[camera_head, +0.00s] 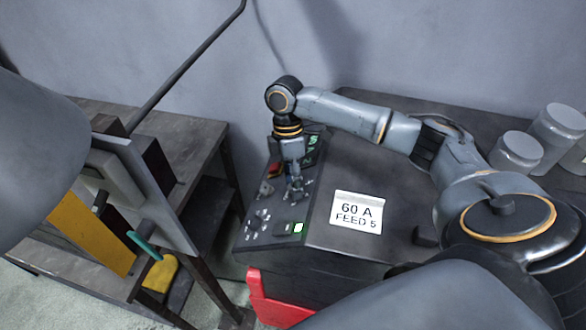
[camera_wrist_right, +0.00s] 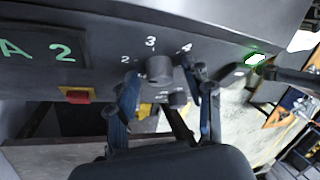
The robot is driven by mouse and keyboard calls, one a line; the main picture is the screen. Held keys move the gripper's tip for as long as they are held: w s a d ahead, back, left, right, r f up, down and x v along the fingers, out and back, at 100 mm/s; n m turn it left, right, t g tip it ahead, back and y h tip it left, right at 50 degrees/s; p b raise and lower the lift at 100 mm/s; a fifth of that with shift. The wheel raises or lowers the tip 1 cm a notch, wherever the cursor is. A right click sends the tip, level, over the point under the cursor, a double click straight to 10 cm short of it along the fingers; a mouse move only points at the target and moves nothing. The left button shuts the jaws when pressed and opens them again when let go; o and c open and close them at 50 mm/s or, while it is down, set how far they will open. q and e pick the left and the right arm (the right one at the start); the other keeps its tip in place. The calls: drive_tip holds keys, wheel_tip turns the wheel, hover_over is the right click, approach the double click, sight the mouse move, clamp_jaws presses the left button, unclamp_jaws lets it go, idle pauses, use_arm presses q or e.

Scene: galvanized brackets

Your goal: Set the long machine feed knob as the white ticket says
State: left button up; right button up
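The white ticket (camera_head: 357,212) lies on the dark machine (camera_head: 385,175) and reads "60 A" and "FEED 5". My right gripper (camera_head: 294,190) is over the machine's control panel (camera_head: 246,240). In the right wrist view its two fingers (camera_wrist_right: 165,90) are apart, one on each side of a dark round knob (camera_wrist_right: 160,68), with gaps showing. The numbers 2, 3 and 4 are printed around this knob; its pointer cannot be made out. A second knob (camera_wrist_right: 178,99) shows partly below it. My left gripper is not in view.
The panel has a green display (camera_wrist_right: 40,50) showing "A 2", a red switch (camera_wrist_right: 77,95) and a lit green button (camera_wrist_right: 256,59). More small knobs (camera_head: 262,215) sit at the panel's front. Grey canisters (camera_head: 516,150) stand at the right. A workbench (camera_head: 165,140) stands at the left.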

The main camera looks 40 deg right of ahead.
clamp_jaws()
